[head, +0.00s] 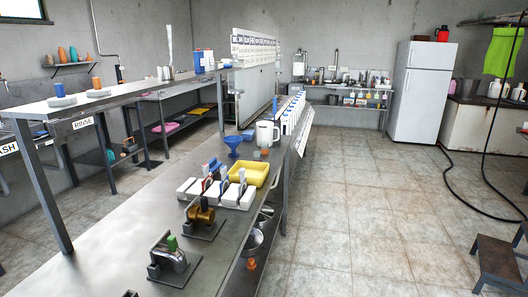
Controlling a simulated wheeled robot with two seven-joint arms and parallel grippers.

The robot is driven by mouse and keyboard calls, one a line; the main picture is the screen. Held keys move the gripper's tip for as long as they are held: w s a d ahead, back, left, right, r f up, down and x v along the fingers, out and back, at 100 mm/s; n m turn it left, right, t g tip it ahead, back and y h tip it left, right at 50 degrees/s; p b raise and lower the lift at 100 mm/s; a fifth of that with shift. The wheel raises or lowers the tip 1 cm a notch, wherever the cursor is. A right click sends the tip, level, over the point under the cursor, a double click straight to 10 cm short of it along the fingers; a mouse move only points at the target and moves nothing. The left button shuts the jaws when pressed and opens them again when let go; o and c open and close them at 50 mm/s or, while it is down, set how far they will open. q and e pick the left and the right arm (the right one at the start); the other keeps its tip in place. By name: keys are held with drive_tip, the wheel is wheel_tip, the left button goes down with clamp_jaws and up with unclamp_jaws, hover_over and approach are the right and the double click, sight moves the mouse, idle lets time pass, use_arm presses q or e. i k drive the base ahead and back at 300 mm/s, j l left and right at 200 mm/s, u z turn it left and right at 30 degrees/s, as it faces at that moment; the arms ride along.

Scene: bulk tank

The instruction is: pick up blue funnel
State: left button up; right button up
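A blue funnel (233,142) stands on the long grey metal bench (115,255), towards its far end, with its wide mouth up. It is left of a white jug (266,133) and behind the yellow tray. Nothing covers the funnel from this view. Neither of my grippers shows in the head view.
Near the funnel are a yellow tray (249,172) and white boxes (236,196) with upright items. Metal devices on dark plates (173,264) stand nearer. A raised shelf (125,97) runs along the bench's left side. Tiled floor (345,220) is open on the right, before a step stool (497,262).

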sight(233, 148)
drive_tip(key=u, duration=0.8)
drive_tip(key=i+j+u, duration=0.3)
drive_tip(key=j, duration=0.3)
drive_tip(key=i+j+u, duration=0.1)
drive_tip(key=j+u, duration=0.2)
drive_tip(key=j, duration=0.25)
drive_tip(key=i+j+u, duration=0.3)
drive_tip(key=j, duration=0.2)
drive_tip(key=i+j+u, duration=0.3)
drive_tip(key=i+j, duration=0.15)
drive_tip(key=i, duration=0.3)
drive_tip(key=i+j, duration=0.2)
drive_tip(key=i, duration=0.2)
drive_tip(key=i+j, duration=0.15)
drive_tip(key=i, duration=0.3)
drive_tip(key=i+l+z, duration=0.1)
drive_tip(key=i+z, duration=0.15)
drive_tip(key=z, duration=0.15)
drive_tip(key=i+z, duration=0.25)
drive_tip(key=z, duration=0.15)
drive_tip(key=i+z, duration=0.4)
drive_tip(key=i+j+z, duration=0.1)
drive_tip(key=z, duration=0.3)
drive_tip(key=i+l+z, duration=0.2)
drive_tip(key=i+z, duration=0.55)
drive_tip(key=i, duration=0.3)
drive_tip(key=i+j+z, duration=0.15)
drive_tip(key=i+z, duration=0.25)
drive_tip(key=i, duration=0.1)
